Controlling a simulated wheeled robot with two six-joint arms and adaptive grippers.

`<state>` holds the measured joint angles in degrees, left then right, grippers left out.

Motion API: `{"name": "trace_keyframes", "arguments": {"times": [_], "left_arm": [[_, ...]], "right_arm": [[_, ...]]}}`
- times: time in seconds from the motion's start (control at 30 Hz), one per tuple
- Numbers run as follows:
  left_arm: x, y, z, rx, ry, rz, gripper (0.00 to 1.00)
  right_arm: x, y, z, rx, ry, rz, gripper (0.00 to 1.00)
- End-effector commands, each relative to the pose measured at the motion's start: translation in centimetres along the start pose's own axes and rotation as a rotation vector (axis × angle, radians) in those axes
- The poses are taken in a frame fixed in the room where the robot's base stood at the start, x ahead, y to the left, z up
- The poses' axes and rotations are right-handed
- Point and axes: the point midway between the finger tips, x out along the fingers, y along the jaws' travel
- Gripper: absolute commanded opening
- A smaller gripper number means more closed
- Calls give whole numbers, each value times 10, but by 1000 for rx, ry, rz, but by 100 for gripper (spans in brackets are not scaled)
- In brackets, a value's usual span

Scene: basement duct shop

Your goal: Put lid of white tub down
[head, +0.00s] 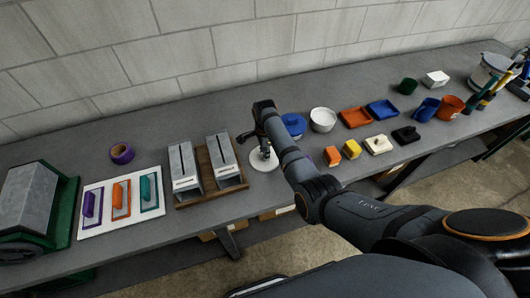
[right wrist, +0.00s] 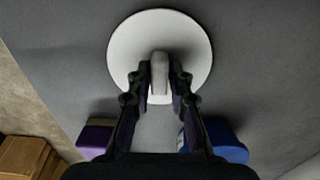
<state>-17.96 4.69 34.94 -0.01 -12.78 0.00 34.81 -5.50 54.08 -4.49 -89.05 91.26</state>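The lid of the white tub is a round white disc with a raised grip (head: 264,162); it also shows in the right wrist view (right wrist: 125,48). My right gripper (head: 262,147) is over the lid, and in the right wrist view its fingers (right wrist: 160,80) close on the lid's grip from both sides. The lid is level, at or just above the grey bench; I cannot tell whether it touches. The white tub (head: 322,122) stands open on the bench, right of my gripper. My left gripper is not in view.
Left of the lid is a wooden rack (head: 226,163) with two grey metal holders. A blue tub (head: 293,121), partly behind my arm, is close on the right. Coloured blocks (head: 351,149) and trays (head: 356,117) lie farther right. The bench's front edge is near.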

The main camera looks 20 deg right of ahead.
Motion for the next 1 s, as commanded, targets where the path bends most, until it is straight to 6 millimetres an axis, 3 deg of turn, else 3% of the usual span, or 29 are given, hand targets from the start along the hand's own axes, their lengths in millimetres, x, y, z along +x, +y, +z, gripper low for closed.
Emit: {"name": "trace_keyframes", "arguments": {"times": [0.03, 0.1, 0.47, 1.0], "left_arm": [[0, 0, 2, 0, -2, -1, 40], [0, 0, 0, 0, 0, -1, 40], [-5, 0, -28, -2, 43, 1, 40], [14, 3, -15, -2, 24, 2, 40]], "right_arm": [[0, 0, 0, 0, 1, 0, 29], [0, 0, 0, 0, 1, 0, 39], [-8, -1, 0, 0, 0, -2, 39], [-116, -1, 0, 0, 0, -2, 39]]}}
